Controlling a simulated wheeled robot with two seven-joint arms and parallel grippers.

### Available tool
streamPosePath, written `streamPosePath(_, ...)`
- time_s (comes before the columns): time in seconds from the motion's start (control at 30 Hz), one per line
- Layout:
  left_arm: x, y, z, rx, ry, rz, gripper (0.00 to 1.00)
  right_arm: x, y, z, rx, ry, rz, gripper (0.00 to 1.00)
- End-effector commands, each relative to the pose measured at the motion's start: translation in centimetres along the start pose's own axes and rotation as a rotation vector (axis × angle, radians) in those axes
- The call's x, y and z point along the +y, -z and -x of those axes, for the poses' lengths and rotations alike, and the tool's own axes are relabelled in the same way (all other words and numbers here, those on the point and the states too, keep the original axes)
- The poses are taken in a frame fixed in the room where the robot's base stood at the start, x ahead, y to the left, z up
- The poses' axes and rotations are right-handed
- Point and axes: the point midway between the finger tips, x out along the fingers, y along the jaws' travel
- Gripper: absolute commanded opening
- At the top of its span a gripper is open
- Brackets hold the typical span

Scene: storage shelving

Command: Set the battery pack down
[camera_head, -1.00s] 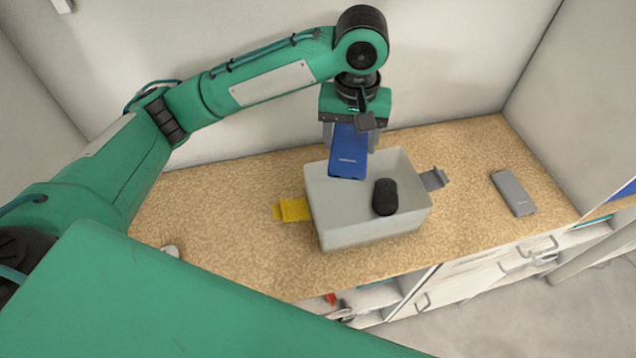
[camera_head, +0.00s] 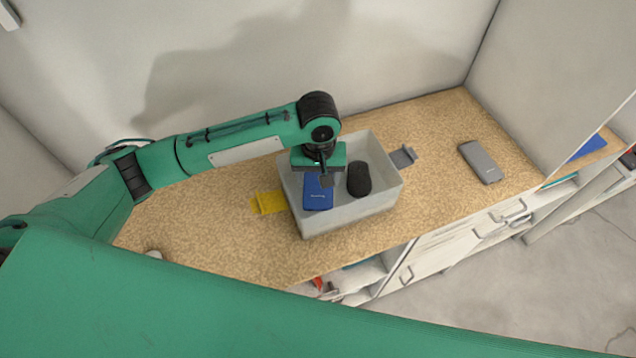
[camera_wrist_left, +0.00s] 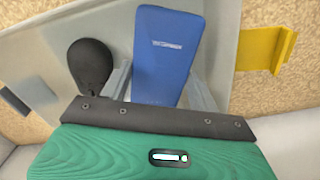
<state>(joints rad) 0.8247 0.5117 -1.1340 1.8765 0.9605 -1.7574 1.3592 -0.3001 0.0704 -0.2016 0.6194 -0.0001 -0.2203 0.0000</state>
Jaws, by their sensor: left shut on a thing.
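The blue battery pack (camera_head: 318,194) is inside the grey bin (camera_head: 345,214), in its left part. My left gripper (camera_head: 319,180) reaches down into the bin and is shut on the pack. In the left wrist view the pack (camera_wrist_left: 166,50) sits between the two grey fingers (camera_wrist_left: 163,88). Whether the pack touches the bin floor cannot be told. My right gripper is not in view.
A black mouse (camera_head: 359,179) lies in the bin, right of the pack. A yellow piece (camera_head: 268,203) and a grey piece (camera_head: 403,157) flank the bin. A grey pack-like box (camera_head: 480,161) lies farther right. The wooden counter is otherwise mostly clear.

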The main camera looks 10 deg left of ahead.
Motion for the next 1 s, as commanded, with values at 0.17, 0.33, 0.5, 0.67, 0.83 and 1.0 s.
streamPosePath(0.17, -0.1, -0.1, -2.7, -0.003, 0.003, 0.0, 0.32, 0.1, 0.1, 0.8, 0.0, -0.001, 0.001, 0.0)
streamPosePath(0.33, -0.1, 0.0, -3.7, 0.0, 0.001, 0.0, 0.32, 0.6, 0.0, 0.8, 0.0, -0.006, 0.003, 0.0)
streamPosePath(0.5, 0.0, 0.0, -3.7, 0.0, 0.001, 0.0, 0.32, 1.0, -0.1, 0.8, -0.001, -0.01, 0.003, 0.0)
streamPosePath(0.67, -0.1, -0.1, -4.0, -0.001, 0.001, 0.0, 0.65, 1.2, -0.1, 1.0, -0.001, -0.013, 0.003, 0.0)
streamPosePath(0.83, -0.1, 0.0, -4.0, -0.001, 0.001, 0.0, 0.83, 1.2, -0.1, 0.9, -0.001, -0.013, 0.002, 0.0)
streamPosePath(1.0, -0.1, 0.0, -4.0, -0.001, 0.001, 0.0, 0.83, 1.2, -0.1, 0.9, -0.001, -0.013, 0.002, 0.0)
